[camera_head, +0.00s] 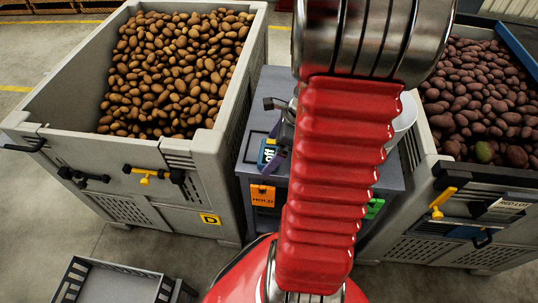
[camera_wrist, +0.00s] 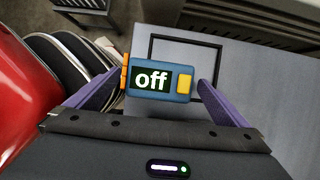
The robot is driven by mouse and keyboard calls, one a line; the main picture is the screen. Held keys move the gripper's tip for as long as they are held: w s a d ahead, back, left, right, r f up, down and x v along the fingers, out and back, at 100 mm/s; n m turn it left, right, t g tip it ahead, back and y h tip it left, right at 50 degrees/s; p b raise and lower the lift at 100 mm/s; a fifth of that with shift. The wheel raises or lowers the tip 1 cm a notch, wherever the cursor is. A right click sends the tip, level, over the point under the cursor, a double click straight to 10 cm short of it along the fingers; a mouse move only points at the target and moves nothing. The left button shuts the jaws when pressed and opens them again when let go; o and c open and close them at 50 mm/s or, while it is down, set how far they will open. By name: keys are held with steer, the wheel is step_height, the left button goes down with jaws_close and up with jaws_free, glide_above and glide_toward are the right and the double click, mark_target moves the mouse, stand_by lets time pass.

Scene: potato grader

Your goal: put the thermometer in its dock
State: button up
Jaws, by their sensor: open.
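The thermometer is a blue device (camera_wrist: 161,80) with a dark screen reading "off", a yellow button and orange at its left end. In the wrist view it lies between the two purple fingers of my open gripper (camera_wrist: 160,78), the left finger close to its orange end; I cannot tell contact. A black square outline (camera_wrist: 185,39) on the grey top shows behind and partly under it; I cannot tell whether this is the dock. In the head view the thermometer (camera_head: 267,153) is on the grey cabinet's left side, beside a purple finger; my arm hides much around it.
The grey cabinet (camera_head: 275,86) stands between a crate of brown potatoes (camera_head: 48,100) and a crate of dark red potatoes (camera_head: 432,181). A white round container (camera_head: 405,115) is partly behind my arm. An orange "HOLD" label (camera_head: 262,195) is on the cabinet front.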

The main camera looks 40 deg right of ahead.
mark_target(272, 152)
steer(key=shift+c, duration=0.5)
steer(key=c, duration=1.1)
step_height(272, 152, up, 10)
steer(key=shift+r, duration=0.1)
stand_by(0.3)
